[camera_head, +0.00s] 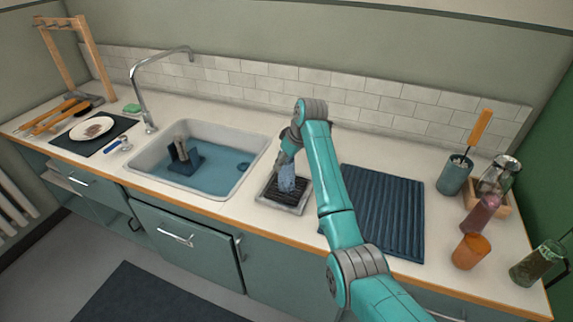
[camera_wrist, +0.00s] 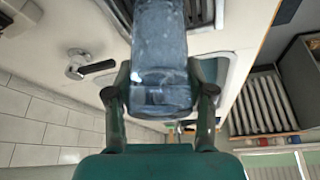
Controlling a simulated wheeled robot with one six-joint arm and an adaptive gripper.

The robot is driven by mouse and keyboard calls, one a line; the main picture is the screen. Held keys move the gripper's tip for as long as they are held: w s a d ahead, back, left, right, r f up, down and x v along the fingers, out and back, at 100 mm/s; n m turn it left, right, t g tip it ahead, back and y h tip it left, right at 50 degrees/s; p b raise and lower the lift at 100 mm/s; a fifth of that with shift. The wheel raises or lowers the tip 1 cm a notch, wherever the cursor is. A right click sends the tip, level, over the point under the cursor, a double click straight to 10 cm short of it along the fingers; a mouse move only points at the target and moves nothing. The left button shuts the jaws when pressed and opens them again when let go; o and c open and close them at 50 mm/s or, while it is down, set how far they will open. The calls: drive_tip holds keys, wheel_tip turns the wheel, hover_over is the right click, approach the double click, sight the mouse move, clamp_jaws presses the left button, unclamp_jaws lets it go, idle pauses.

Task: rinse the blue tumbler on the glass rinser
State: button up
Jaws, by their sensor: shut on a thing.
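The blue tumbler (camera_head: 287,179) is a clear bluish glass held over the glass rinser (camera_head: 298,209), a metal tray with a dark grate on the counter right of the sink. My gripper (camera_head: 287,155) is shut on the tumbler from above. In the wrist view my gripper (camera_wrist: 160,95) has one finger on each side of the tumbler (camera_wrist: 162,50). Its thick-looking end is between the fingers and its other end points toward the rinser, so it looks upside down. I cannot tell whether its rim touches the grate.
The sink (camera_head: 228,185) with water and a dark block is left of the rinser. A ribbed dark mat (camera_head: 385,210) lies close on the right. Beyond it stand an orange cup (camera_head: 470,251), a utensil cup (camera_head: 454,176) and bottles. A tiled wall (camera_head: 370,110) runs behind.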

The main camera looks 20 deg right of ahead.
drive_tip(key=shift+r, duration=3.5)
drive_tip(key=shift+d, duration=0.1)
